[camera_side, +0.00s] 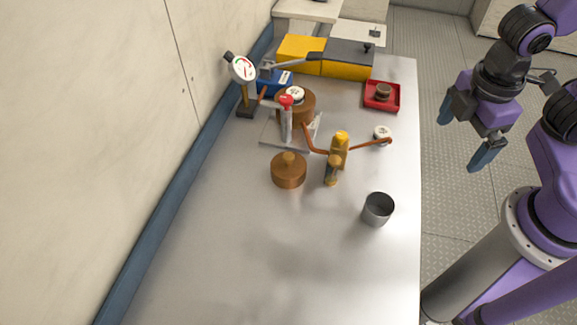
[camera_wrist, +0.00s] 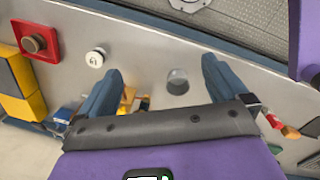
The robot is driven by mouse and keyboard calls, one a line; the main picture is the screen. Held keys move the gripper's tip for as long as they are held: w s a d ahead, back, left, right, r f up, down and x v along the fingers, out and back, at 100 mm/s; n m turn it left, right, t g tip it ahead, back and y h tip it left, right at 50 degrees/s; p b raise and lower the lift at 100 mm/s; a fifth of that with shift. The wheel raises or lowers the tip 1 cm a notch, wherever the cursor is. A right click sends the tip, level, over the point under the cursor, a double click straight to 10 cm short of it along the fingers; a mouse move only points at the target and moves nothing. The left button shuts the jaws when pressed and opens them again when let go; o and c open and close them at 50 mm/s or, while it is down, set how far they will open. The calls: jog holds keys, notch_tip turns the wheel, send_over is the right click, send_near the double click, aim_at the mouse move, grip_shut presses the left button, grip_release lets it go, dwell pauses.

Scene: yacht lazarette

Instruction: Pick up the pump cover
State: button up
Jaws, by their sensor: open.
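A copper-brown round cover with a small knob on top, which looks like the pump cover (camera_side: 288,174), lies on the grey bench in the side view. Behind it stands the pump body (camera_side: 306,108), brown and round, on a grey plate with a red-topped post. My gripper (camera_side: 465,133) is open and empty, off the bench's right edge and well apart from the cover. In the wrist view my gripper's (camera_wrist: 162,68) two blue fingers are spread. I cannot make out the cover there; the gripper body hides part of the bench.
A grey cup (camera_side: 377,210) stands at front right. A yellow-topped brass fitting (camera_side: 338,155) with a copper pipe stands right of the cover. A red tray (camera_side: 381,104), yellow-and-grey boxes (camera_side: 300,52) and a gauge (camera_side: 243,70) are farther back. The bench's front is clear.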

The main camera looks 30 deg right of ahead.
jog(key=w+a+f+n+t+h, duration=0.3)
jog(key=w+a+n, duration=0.2)
jog(key=a, duration=0.6)
jog(key=w+a+f+n+t+h, duration=0.25)
jog(key=w+a+n, duration=0.3)
jog(key=a, duration=0.45)
jog(key=n+t, duration=0.4)
jog(key=n, duration=0.1)
send_near(288, 164)
jog(key=shift+m, duration=0.25)
jog(key=x, duration=1)
jog(key=shift+w+d+f, duration=0.2)
jog(key=shift+f, duration=0.05)
jog(key=c, duration=0.9)
